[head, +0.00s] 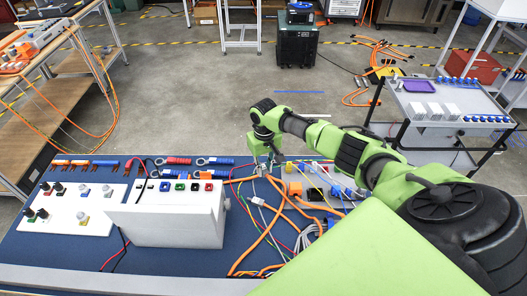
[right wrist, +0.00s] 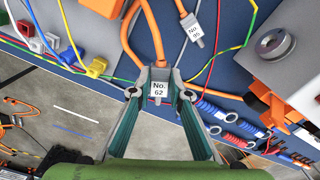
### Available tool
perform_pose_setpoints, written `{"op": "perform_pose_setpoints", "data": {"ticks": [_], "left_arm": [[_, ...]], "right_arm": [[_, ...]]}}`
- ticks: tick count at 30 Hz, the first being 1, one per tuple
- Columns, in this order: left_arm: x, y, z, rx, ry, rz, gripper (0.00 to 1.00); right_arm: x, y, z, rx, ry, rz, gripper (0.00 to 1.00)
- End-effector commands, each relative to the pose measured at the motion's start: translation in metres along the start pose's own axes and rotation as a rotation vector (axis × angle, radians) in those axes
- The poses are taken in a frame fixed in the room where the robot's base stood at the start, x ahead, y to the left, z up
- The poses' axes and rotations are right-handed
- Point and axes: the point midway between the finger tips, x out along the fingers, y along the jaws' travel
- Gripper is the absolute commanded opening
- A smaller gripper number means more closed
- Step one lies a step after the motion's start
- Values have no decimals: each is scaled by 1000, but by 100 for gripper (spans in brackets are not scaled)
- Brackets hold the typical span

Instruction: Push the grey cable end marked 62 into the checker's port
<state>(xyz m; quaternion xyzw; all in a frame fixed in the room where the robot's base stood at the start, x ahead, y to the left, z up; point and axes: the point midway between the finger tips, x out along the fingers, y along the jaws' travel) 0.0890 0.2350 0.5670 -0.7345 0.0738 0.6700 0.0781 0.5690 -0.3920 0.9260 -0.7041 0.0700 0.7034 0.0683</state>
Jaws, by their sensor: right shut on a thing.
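The grey cable end marked 62 (right wrist: 160,76) sits between the fingertips of my right gripper (right wrist: 160,94) in the right wrist view, its white label facing the camera. The gripper is shut on it, and an orange cable runs from it toward the top of the picture. In the head view my right gripper (head: 266,158) is at the far edge of the blue table, right of the checker; the cable end is too small to make out there. The checker, a white box (head: 165,226) with coloured ports on top, stands apart from the gripper. My left gripper is not in view.
A second tagged grey cable end (right wrist: 194,30) hangs close by in the right wrist view. Tangled orange, red, green and yellow cables cover the blue table (head: 60,245) right of the checker. A white switch panel (head: 75,209) lies left of it. Ring-ended cables (head: 215,161) lie behind.

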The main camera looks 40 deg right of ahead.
Motion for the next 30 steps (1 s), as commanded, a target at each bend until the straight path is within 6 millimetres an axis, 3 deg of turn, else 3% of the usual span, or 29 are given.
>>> {"op": "perform_pose_setpoints", "data": {"ticks": [2,26,30], "left_arm": [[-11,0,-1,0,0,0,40],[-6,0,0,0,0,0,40],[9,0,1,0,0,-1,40]], "right_arm": [[-4,-5,13,-112,-2,0,0],[0,-48,112,-1138,4,4,0],[34,-48,111,-1124,2,2,0]]}}
